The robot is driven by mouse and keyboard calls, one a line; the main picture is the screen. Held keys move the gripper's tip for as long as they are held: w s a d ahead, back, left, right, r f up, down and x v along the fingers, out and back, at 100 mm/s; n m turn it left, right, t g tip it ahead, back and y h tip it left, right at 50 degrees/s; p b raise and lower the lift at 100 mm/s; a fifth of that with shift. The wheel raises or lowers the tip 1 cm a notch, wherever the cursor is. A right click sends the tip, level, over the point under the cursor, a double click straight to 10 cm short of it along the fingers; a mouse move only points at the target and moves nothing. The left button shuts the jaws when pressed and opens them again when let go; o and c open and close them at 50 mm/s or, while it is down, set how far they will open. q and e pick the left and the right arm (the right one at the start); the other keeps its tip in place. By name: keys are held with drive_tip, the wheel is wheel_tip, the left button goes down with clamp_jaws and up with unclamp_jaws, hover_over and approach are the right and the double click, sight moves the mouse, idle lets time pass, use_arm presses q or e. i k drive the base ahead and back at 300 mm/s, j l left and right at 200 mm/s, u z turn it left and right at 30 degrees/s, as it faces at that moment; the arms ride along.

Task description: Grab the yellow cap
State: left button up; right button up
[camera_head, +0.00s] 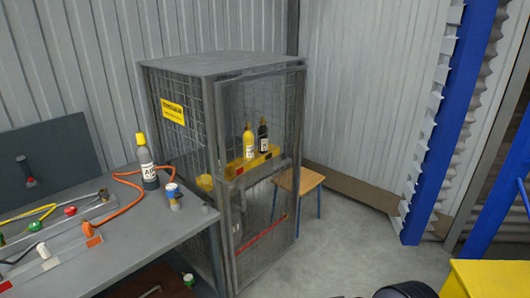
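Nothing touches the cap. Neither of my grippers is in view. A dark rounded shape cut off at the bottom edge may be part of my arm.
A blue-and-white small object (172,191) stands at the bench's right. A mesh cage (225,150) holds a yellow bottle (248,142) and a black bottle (263,138). A wooden stool (300,181) stands behind.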

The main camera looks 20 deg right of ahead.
sight(140, 137)
drive_tip(key=i+j+z, duration=0.1)
drive_tip(key=j+z, duration=1)
drive_tip(key=j, duration=0.15)
drive_tip(key=k+j, duration=0.1)
drive_tip(key=j, duration=0.4)
drive_tip(key=j+z, duration=0.1)
drive_tip(key=j, duration=0.35)
drive_tip(key=k+j, duration=0.15)
drive_tip(key=j, duration=0.35)
drive_tip(key=z, duration=0.05)
